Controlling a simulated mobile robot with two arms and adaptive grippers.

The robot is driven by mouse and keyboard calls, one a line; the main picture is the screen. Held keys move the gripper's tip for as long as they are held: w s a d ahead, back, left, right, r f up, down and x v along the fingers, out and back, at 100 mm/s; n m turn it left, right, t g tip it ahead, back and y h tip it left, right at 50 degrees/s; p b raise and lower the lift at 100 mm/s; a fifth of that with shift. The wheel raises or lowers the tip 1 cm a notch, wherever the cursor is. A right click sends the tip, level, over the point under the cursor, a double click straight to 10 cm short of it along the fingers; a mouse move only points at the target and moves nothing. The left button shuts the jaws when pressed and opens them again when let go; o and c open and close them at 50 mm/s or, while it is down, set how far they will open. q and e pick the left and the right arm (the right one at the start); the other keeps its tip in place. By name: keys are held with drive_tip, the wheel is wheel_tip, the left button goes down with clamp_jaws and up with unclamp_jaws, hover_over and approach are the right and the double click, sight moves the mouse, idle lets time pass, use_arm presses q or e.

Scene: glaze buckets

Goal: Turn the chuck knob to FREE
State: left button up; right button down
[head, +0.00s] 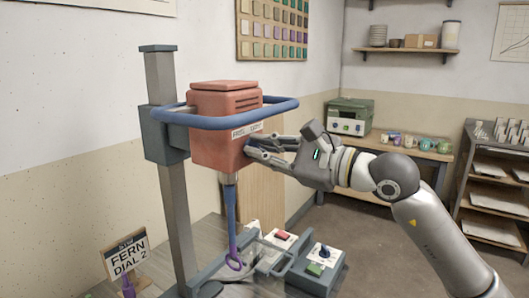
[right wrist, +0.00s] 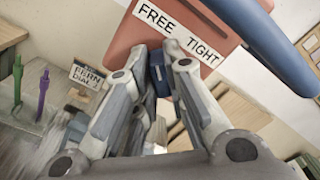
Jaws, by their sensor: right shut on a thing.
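The mixer's red-brown motor head (head: 225,125) hangs on a grey column (head: 172,200), with a blue ring bar around it. A white label (right wrist: 178,32) on it reads FREE on the left and TIGHT on the right. The dark blue chuck knob (right wrist: 158,80) sits below the label, partly hidden by my fingers. My right gripper (head: 254,148) reaches in from the right and is shut on the knob. Its fingers stand on either side of the knob in the right wrist view. Which word the knob points to cannot be told. My left gripper is not in view.
A blue-purple mixing shaft (head: 231,222) hangs under the head. A control box (head: 316,270) with a green button and dark knob stands on the bench below. A sign (head: 127,257) reads FERN DIAL 2. A table with cups is behind.

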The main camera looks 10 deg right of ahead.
drive_tip(key=c, duration=1.5)
unclamp_jaws()
drive_tip(key=shift+v, duration=6.05)
